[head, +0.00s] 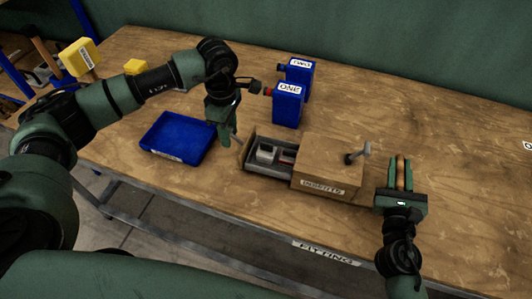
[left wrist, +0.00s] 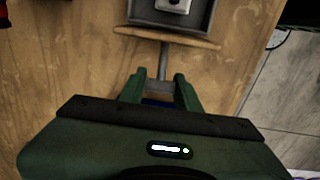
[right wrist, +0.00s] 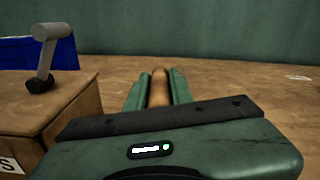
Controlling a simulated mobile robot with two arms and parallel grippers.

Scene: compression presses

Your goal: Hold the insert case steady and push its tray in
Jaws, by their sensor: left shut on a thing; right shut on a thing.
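The insert case (head: 332,163) is a wooden box labelled "INSERTS" on the bench. Its grey tray (head: 262,168) sticks out to the left, with pale and dark pieces in it. My left gripper (head: 232,132) is at the tray's wooden front panel (left wrist: 170,37), shut on the grey stem (left wrist: 165,60) that projects from it. My right gripper (head: 402,172) is right of the case, shut on a rounded brown wooden handle (right wrist: 159,88). Whether that handle joins the case is hidden. A grey lever (right wrist: 44,58) stands on the case top.
A blue tray (head: 178,138) lies left of the case. Blue blocks labelled "ONE" (head: 288,106) and "TWO" (head: 300,70) stand behind it. Yellow-topped items are at the back left. The bench right of my right gripper is clear. The front edge bears a "FITTING" label (head: 326,253).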

